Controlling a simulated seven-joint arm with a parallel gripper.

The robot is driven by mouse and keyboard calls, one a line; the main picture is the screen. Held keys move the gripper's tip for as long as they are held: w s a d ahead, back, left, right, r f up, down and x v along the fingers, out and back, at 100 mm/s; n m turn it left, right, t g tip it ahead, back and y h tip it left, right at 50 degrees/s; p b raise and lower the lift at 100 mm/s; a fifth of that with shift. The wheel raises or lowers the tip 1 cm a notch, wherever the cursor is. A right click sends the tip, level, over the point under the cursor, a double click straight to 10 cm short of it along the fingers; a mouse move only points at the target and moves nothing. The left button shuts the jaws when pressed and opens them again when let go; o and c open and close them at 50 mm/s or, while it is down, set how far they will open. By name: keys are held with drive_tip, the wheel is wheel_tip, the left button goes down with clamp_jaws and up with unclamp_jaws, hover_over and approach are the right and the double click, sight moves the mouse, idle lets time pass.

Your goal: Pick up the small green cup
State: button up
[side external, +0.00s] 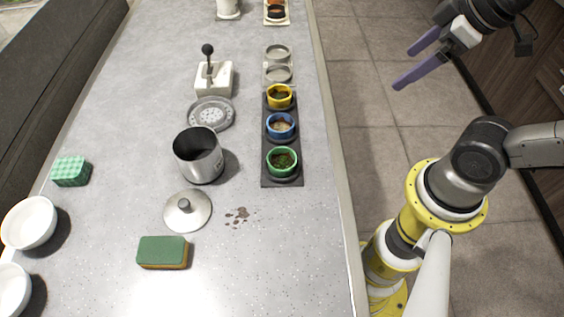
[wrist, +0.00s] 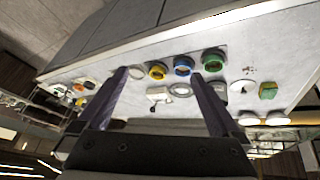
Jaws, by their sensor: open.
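The small green cup (side external: 282,162) holds dark green bits and stands upright in the near end of a dark tray (side external: 268,183) on the counter. It also shows in the wrist view (wrist: 213,59), beyond the right finger. My gripper (side external: 413,63) is open and empty, up at the right over the floor side, well apart from the cup. In the wrist view its two purple fingers (wrist: 158,98) are spread wide with nothing between them close by.
A blue cup (side external: 281,126) and a yellow cup (side external: 279,97) share the tray. A metal pot (side external: 199,156), a lid (side external: 187,212), a green sponge (side external: 163,252) and a dark spill (side external: 238,215) are on the counter (side external: 270,270). The counter's right edge lies between tray and arm.

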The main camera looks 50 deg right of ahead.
drive_tip(key=w+a+r+n+g, duration=0.1)
drive_tip(key=w+a+r+n, duration=0.2)
drive_tip(key=w+n, duration=0.35)
drive_tip(key=n+g, duration=0.5)
drive_tip(key=n, duration=0.4)
hover_over(282, 167)
drive_tip(key=f, duration=1.7)
drive_tip(key=shift+w+a+f, duration=0.25)
drive_tip(key=shift+a, duration=0.1)
drive_tip(key=shift+s+d+f, duration=0.15)
drive_tip(key=shift+d+f, duration=0.05)
drive_tip(key=shift+f, duration=1.1)
drive_tip(key=shift+s+d+f, duration=0.1)
drive_tip(key=shift+d+f, duration=0.05)
drive_tip(key=shift+f, duration=1.15)
drive_tip(key=shift+c, duration=0.3)
drive_tip(key=c, duration=1.3)
